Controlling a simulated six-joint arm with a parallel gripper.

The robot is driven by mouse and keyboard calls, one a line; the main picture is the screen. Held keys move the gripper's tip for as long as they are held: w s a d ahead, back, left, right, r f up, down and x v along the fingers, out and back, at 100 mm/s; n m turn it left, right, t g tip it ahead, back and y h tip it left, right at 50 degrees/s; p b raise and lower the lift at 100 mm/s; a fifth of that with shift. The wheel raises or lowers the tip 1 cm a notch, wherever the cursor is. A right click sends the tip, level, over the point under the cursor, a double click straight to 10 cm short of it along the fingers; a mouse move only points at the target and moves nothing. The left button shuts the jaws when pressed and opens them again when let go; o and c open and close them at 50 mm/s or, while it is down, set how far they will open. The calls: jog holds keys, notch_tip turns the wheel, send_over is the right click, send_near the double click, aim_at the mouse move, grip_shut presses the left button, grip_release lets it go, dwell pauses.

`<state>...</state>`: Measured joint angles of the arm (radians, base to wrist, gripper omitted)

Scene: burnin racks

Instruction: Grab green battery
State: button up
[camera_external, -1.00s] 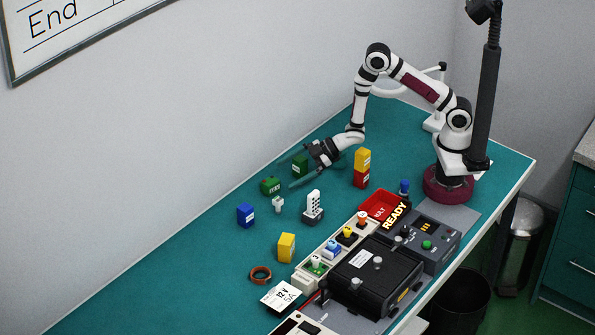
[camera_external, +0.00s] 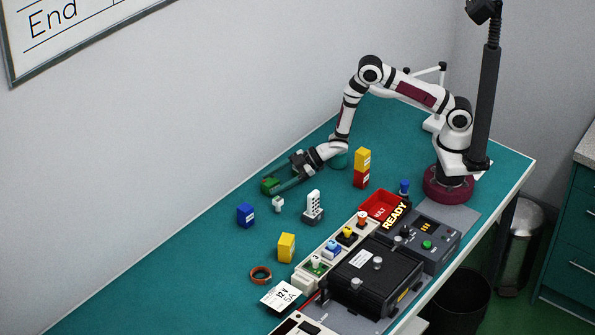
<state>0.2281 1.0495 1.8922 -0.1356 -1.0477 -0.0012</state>
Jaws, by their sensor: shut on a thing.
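A green battery block (camera_external: 268,187) shows at the end of my gripper (camera_external: 277,186), on the left-middle part of the teal table. My gripper is low over the table, its fingers pointing left and down, and shut on the green battery. The fingers cover part of the block. Whether it touches the table cannot be told. A second green block, seen earlier a little behind, is hidden by my gripper.
A blue block (camera_external: 245,215), a small white connector (camera_external: 278,204) and a grey-white device (camera_external: 313,207) stand nearby. A yellow block (camera_external: 286,247) is in front; a yellow block on a red one (camera_external: 362,168) stands right. Bare table lies at far left.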

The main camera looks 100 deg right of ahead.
grip_shut()
